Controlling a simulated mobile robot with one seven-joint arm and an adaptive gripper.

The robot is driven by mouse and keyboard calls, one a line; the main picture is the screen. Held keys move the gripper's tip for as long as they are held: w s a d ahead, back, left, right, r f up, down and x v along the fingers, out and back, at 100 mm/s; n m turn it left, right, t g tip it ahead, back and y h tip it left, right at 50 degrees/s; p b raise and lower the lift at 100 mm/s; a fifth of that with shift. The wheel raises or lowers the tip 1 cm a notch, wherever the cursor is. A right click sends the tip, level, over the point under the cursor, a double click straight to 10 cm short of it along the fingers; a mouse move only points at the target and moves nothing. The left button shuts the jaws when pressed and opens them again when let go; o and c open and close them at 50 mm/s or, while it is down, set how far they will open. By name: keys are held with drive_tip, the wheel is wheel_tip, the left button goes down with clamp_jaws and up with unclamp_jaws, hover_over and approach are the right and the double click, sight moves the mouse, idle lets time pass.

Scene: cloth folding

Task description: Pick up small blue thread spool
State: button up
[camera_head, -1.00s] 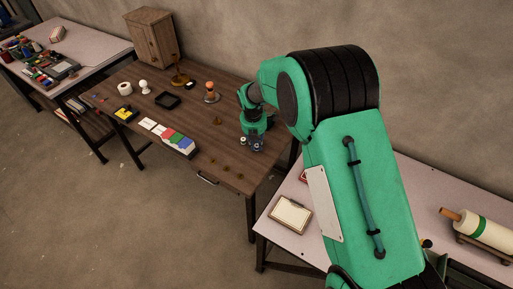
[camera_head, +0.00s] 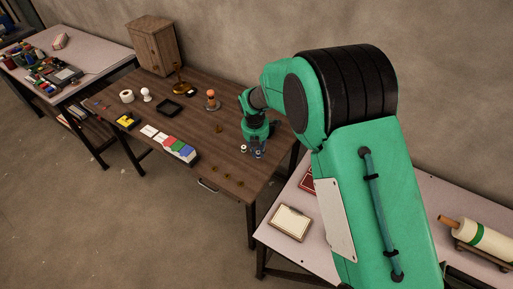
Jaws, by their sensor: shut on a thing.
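My gripper (camera_head: 256,147) is at the right end of the brown wooden table, low over its top and pointing down. The small blue thread spool (camera_head: 258,154) seems to be between its fingertips, with a bluish patch and a pale end showing. The fingers look shut on it, but it is tiny here and the gripper covers most of it. A small pale-topped item (camera_head: 243,149), perhaps another spool, stands just left of the fingers. I cannot tell whether the held spool touches the table.
The brown table (camera_head: 215,160) also holds an orange-topped stamp (camera_head: 211,100), a black tray (camera_head: 170,107), a white roll (camera_head: 127,96) and coloured card stacks (camera_head: 180,149).

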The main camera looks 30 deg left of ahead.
drive_tip(key=s+d+r+p, duration=0.1)
drive_tip(key=s+d+p, duration=0.1)
drive_tip(key=s+d, duration=0.7)
drive_tip(key=shift+s+d+r, duration=0.15)
drive_tip(key=shift+s+d, duration=0.1)
drive_tip(key=shift+d, duration=0.05)
